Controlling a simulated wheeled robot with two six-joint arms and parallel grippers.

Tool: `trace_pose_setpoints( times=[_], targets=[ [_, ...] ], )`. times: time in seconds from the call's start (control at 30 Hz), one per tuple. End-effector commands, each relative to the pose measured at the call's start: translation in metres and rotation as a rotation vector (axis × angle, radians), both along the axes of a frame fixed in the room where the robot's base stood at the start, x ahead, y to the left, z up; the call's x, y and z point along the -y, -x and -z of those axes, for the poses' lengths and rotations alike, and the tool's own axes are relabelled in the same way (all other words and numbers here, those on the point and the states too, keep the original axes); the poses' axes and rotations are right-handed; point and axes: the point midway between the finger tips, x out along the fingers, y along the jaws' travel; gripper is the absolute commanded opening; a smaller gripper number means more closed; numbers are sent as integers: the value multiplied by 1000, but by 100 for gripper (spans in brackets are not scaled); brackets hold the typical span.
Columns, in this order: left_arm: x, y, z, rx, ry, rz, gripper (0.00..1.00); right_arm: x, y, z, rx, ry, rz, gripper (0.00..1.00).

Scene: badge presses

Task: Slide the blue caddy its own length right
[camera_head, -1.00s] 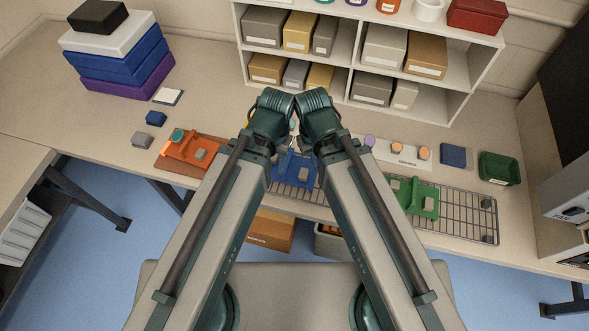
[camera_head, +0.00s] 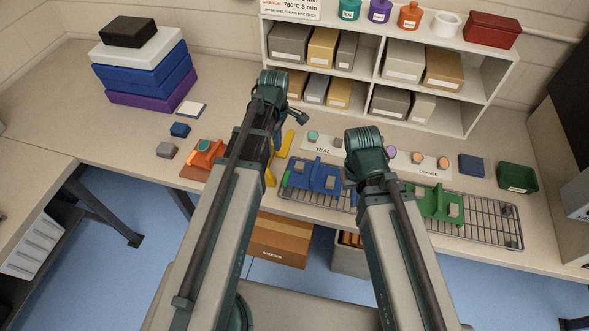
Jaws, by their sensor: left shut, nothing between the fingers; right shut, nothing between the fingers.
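The blue caddy (camera_head: 318,176) sits on the wire rack (camera_head: 482,222), left of the green caddy (camera_head: 437,205). Its right end is close to my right arm in the picture. My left gripper (camera_head: 270,178) is mostly hidden behind my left forearm. Yellow parts that look like its own show just left of the blue caddy, and it appears shut and empty. Whether it touches the caddy cannot be told. My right wrist stands between the blue and green caddies in the picture and hides the gripper below it.
An orange caddy (camera_head: 203,158) stands left of the rack. A teal label card (camera_head: 322,146) and an orange label card (camera_head: 428,170) lie behind the rack. A green bin (camera_head: 517,178) stands at the right. A shelf unit (camera_head: 372,62) closes off the back.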

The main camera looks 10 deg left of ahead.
Motion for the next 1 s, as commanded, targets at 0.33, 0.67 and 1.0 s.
trace_pose_setpoints(
  times=[0.33, 0.67, 1.0],
  targets=[
    [-9, -6, 2, 4, 4, -95, 0, 0, 0, 3, 0, 0, 0, 0],
    [-9, -6, 27, 4, 4, -93, 0, 0, 0, 27, 0, 0, 0, 0],
    [-9, -6, 74, 4, 4, -92, 0, 0, 0, 74, 0, 0, 0, 0]
  ],
)
